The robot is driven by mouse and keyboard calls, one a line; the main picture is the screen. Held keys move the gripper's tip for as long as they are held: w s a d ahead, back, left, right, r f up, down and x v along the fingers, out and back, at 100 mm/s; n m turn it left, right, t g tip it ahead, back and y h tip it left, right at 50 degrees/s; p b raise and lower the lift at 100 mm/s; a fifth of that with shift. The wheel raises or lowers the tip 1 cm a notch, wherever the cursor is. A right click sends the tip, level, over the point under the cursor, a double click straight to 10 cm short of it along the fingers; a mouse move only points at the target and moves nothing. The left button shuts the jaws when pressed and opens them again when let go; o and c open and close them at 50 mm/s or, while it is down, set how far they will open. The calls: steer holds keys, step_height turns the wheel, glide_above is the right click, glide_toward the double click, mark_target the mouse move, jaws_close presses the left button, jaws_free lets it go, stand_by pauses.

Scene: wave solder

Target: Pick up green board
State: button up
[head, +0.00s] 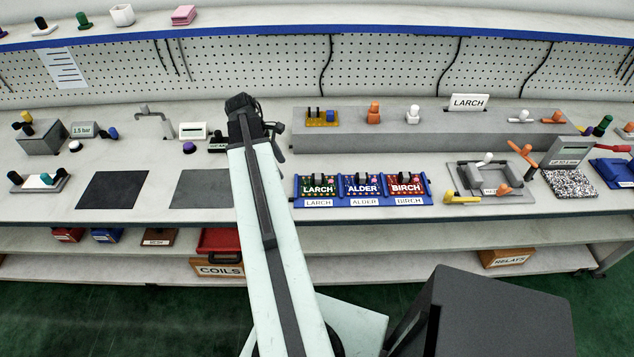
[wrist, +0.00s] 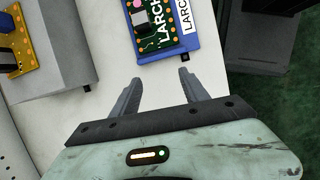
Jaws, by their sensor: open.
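The green board (head: 318,186), marked LARCH, sits in the left slot of a blue rack (head: 418,199) on the bench. It carries dark and silver parts. In the wrist view the green board (wrist: 152,28) shows at the top, partly cut off by the picture edge. My gripper (wrist: 160,80) is open and empty, its two fingers apart over the bare bench, short of the rack's edge. In the head view my arm reaches over the bench to the left of the rack, and the fingers cannot be made out there.
A blue ALDER board (head: 362,185) and a red BIRCH board (head: 405,185) sit beside the green one in the rack. A grey raised block (head: 340,140) stands behind, bearing a yellow board (head: 322,116). Dark mats (head: 113,200) lie to the left. A grey fixture (head: 490,178) stands to the right.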

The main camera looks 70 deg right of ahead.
glide_toward(317, 176)
steer(key=f, duration=0.1)
steer(key=shift+s+d+f+n+g+b, duration=0.15)
steer(key=shift+s+f+g+b, duration=0.1)
steer(key=shift+f+b, duration=0.35)
steer(key=shift+s+d+f+n+g+b, duration=0.1)
steer(key=shift+s+f+n+g+b, duration=0.1)
steer(key=shift+f+b, duration=0.3)
steer(key=shift+s+f, duration=0.15)
steer(key=shift+f, duration=0.2)
steer(key=shift+r, duration=0.1)
steer(key=b+x, duration=0.5)
steer(key=shift+d+f, duration=0.15)
steer(key=shift+f, duration=0.1)
steer(key=shift+r, duration=0.2)
jaws_close()
